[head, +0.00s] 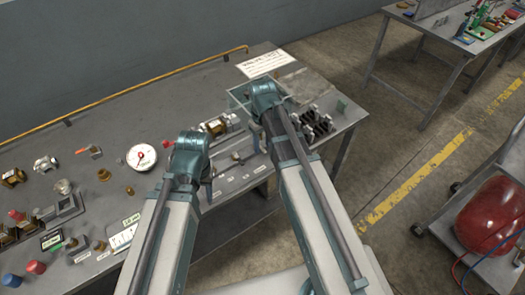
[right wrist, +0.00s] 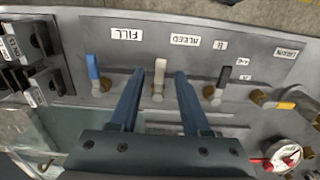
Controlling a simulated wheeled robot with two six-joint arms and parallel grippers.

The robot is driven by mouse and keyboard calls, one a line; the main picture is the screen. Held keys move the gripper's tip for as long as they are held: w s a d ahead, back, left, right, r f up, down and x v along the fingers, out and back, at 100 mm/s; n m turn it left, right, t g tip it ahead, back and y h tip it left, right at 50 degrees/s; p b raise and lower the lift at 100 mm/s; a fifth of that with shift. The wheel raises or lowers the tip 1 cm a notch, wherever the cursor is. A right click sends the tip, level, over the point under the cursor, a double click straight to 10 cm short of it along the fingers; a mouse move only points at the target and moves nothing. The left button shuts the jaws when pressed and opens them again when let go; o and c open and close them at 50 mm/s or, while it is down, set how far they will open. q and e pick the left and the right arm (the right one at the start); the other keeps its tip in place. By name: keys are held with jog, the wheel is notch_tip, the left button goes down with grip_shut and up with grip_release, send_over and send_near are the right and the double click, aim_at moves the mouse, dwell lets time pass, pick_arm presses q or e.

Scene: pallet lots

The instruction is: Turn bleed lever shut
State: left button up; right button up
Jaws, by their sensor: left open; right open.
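The right wrist view shows a row of valve levers: blue (right wrist: 93,68), pale cream (right wrist: 159,72), black (right wrist: 222,78) and orange-yellow (right wrist: 285,105). The BLEED label (right wrist: 185,40) reads upside down, between the cream and black levers. The cream lever stands upright between the open fingers of my right gripper (right wrist: 159,78), with a gap on each side. In the head view my right arm reaches over the bench and largely hides its gripper. My left gripper (head: 208,185) is open near the bench's front edge, mostly hidden by its arm.
A FILL label (right wrist: 127,33) and a DRAIN label (right wrist: 286,52) mark the same panel. A dial gauge (head: 141,157), fittings and a black rack (head: 315,125) crowd the grey bench (head: 110,115). A red tank (head: 490,215) stands right, beyond open floor.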

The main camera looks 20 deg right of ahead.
pick_arm(q)
jog(key=shift+f, duration=0.4)
pick_arm(e)
jog(key=shift+f, duration=0.35)
grip_shut()
jog(key=m, duration=0.1)
jog(key=a+m, duration=0.1)
jog(key=m, duration=0.2)
jog(key=shift+s+a+m, duration=0.15)
jog(key=shift+a+m, duration=0.15)
jog(key=m, duration=0.1)
jog(key=a+m, duration=0.1)
jog(key=m, duration=0.2)
jog(key=shift+w+a+m, duration=0.25)
jog(key=shift+a+m, duration=0.05)
jog(key=m, duration=0.2)
jog(key=w+a+m, duration=0.1)
jog(key=m, duration=0.1)
jog(key=shift+a, duration=0.1)
jog(key=shift+w+a+m, duration=0.2)
jog(key=shift+w+m, duration=0.1)
jog(key=shift+m, duration=0.85)
jog(key=shift+w+a+m, duration=0.15)
jog(key=shift+w+m, duration=0.15)
jog(key=shift+m, duration=0.85)
